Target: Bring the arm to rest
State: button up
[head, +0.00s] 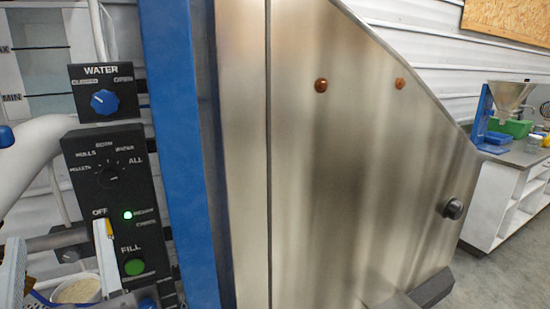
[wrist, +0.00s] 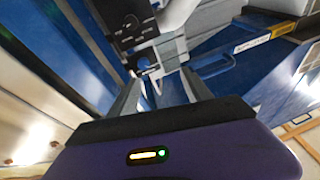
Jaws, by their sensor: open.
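My gripper (wrist: 160,88) is open in the wrist view, with its two grey fingers apart and nothing seen between them. In the head view, pale finger-like parts of my gripper (head: 60,270) show at the lower left, in front of the lower control panel (head: 120,200). One overlaps the panel below the word OFF; I cannot tell whether it touches. My white arm (head: 35,150) enters from the left edge. In the wrist view, a dark panel (wrist: 125,18) and a blue knob (wrist: 143,63) show beyond the fingers.
A WATER box with a blue knob (head: 104,101) is above the panel. A green lamp (head: 128,215) is lit above the green FILL button (head: 135,267). A blue post (head: 175,150) and steel hopper wall (head: 340,170) stand right. A bench (head: 505,157) is far right.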

jog(key=s+d+f+t+h, duration=0.1)
jog(key=s+d+f+h, duration=0.1)
jog(key=d+f, duration=1)
jog(key=s+d+f+t+h, duration=0.1)
jog(key=s+d+f+h, duration=0.1)
jog(key=d+f, duration=0.95)
jog(key=s+d+f+m+g+h, duration=0.1)
jog(key=s+d+f+m+h, duration=0.2)
jog(key=s+d+f+h, duration=0.2)
jog(key=s+d+f+m+g+h, duration=0.2)
jog(key=s+d+f+m+h, duration=0.2)
jog(key=s+d, duration=0.8)
jog(key=d, duration=0.3)
jog(key=shift+s+f+g+h, duration=0.2)
jog(key=shift+f+g+h, duration=0.1)
jog(key=shift+f+h, duration=0.1)
jog(key=shift+c, duration=0.3)
